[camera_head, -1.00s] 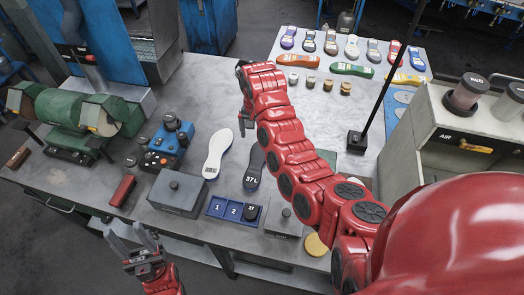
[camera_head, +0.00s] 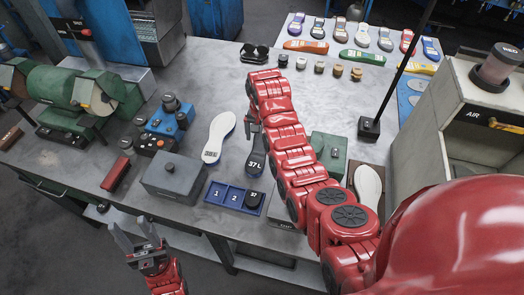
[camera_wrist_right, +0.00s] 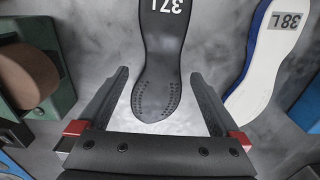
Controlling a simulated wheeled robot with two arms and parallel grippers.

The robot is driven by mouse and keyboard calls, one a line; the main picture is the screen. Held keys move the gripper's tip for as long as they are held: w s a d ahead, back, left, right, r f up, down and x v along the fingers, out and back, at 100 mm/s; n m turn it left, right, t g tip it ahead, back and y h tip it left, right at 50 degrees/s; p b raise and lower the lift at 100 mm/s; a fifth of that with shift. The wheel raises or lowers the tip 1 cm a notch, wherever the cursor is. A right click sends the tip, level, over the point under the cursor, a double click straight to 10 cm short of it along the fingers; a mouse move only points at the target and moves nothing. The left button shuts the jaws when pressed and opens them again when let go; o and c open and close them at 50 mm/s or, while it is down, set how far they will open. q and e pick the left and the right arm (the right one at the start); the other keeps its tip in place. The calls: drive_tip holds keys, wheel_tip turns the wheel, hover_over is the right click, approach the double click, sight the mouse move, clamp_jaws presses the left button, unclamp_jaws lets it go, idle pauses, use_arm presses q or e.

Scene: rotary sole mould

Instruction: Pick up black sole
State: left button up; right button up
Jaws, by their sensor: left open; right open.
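The black sole (camera_head: 256,158), marked 37 L, lies on the grey table (camera_head: 225,75); its upper part is partly hidden by my right arm in the head view. In the right wrist view the black sole (camera_wrist_right: 161,60) has its perforated rounded end between the fingers of my right gripper (camera_wrist_right: 160,75). That gripper is open and holds nothing; a gap shows on both sides of the sole. In the head view my right gripper (camera_head: 250,125) is partly hidden and close to the sole. My left gripper (camera_head: 138,232) is open and empty, off the table's front edge.
A white sole (camera_head: 219,138) lies left of the black sole; it shows marked 38L in the wrist view (camera_wrist_right: 272,55). A blue tray (camera_head: 212,201), a grey box (camera_head: 173,184) and a green box (camera_head: 328,150) stand nearby. A black post (camera_head: 369,128) stands to the right.

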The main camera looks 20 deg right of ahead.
sight(261, 146)
drive_tip(key=shift+f+p, duration=0.1)
drive_tip(key=shift+p, duration=0.25)
drive_tip(key=f, duration=0.1)
drive_tip(key=f+p, duration=0.1)
drive_tip(key=f, duration=0.1)
drive_tip(key=shift+w+f+p, duration=0.2)
drive_tip(key=shift+w+p, duration=0.1)
drive_tip(key=shift+p, duration=0.1)
drive_tip(key=shift+f, duration=0.65)
drive_tip(key=shift+w+d, duration=0.1)
drive_tip(key=c, duration=1.3)
